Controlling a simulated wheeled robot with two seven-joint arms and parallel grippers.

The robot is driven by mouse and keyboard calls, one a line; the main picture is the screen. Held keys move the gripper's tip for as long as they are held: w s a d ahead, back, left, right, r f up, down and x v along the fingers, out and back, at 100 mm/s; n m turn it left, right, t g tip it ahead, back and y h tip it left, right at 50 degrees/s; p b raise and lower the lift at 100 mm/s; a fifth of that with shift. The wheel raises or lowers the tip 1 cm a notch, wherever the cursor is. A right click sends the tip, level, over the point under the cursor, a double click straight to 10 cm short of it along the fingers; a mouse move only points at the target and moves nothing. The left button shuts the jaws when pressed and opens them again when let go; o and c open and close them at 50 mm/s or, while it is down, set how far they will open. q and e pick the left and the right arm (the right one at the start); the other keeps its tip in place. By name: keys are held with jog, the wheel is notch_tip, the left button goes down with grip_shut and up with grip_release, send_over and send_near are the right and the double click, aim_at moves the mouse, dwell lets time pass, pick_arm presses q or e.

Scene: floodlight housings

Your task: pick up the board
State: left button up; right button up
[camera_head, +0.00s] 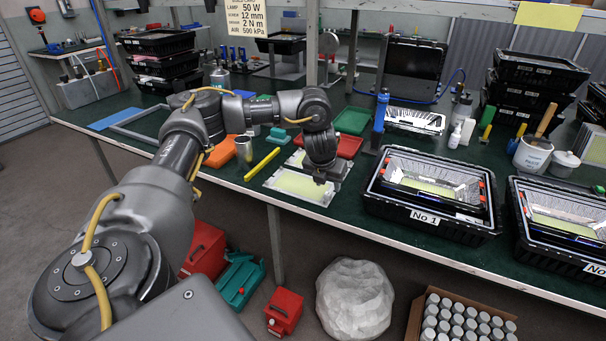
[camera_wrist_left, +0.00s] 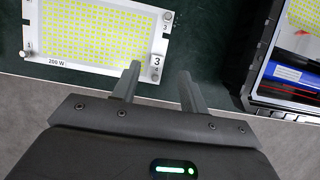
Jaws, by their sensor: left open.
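The board (camera_head: 300,186) is a flat white-edged plate with a pale yellow-green LED field. It lies on the green bench top near the front edge. In the left wrist view the board (camera_wrist_left: 95,35) shows a grid of LEDs, a "200 W" print and numbered corners with round screws or knobs. My left gripper (camera_head: 327,180) is over the board's right end in the head view. In the left wrist view its two fingers (camera_wrist_left: 159,84) are apart and empty, just beside the board's lower right corner. My right gripper is not in view.
A black crate marked "No 1" (camera_head: 424,217) with a floodlight housing in it stands right of my left gripper. A similar crate (camera_head: 590,262) is further right. A yellow bar (camera_head: 262,164), a metal cup (camera_head: 244,149) and red trays (camera_head: 347,147) lie around the board.

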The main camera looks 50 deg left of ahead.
aim_at(328, 193)
pick_arm(q)
jog(key=shift+x, duration=2.65)
jog(key=shift+a, duration=0.2)
grip_shut()
